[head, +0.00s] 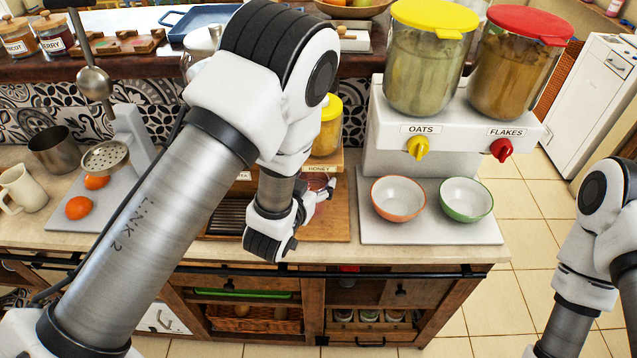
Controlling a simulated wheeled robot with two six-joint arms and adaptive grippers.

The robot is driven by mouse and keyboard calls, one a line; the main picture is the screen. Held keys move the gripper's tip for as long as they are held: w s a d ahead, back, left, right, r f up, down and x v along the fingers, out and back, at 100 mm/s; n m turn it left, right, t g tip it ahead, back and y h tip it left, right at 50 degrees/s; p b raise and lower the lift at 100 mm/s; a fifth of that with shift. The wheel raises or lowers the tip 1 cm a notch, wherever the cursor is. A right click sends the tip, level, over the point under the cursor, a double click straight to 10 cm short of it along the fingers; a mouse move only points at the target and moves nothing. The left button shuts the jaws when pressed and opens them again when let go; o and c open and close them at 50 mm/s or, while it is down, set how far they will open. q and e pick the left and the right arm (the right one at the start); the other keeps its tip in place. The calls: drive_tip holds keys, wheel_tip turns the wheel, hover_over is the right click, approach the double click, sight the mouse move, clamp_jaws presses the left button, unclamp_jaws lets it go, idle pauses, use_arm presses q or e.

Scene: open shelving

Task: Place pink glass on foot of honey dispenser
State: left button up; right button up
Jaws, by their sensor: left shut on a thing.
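The honey dispenser (328,127) has a yellow lid, a wooden body with a HONEY label, and a wooden foot (338,226) on the counter. My left arm hides much of its left side. My left gripper (326,190) is in front of the dispenser, over its foot, and is shut on the pink glass (317,182). Only a small part of the glass shows past the fingers. I cannot tell whether the glass touches the foot. My right arm is at the right edge; its gripper is out of the picture.
The oats and flakes dispenser (386,143) stands to the right, with an orange-rimmed bowl (398,199) and a green-rimmed bowl (466,200) on its foot. To the left are a juicer with oranges (79,207), a metal cup (53,152) and a white mug (22,188).

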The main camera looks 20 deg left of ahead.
sight(319, 183)
use_arm(q)
drive_tip(key=w, duration=0.3)
drive_tip(key=shift+w+d+f, duration=0.2)
drive_tip(key=shift+w, duration=0.1)
wheel_tip(319, 183, down, 3)
drive_tip(key=b, duration=0.2)
drive_tip(key=shift+s+b, duration=0.15)
drive_tip(key=shift+b, duration=0.2)
drive_tip(key=shift+f, duration=0.2)
drive_tip(key=shift+r, duration=0.1)
drive_tip(key=o, duration=1.3)
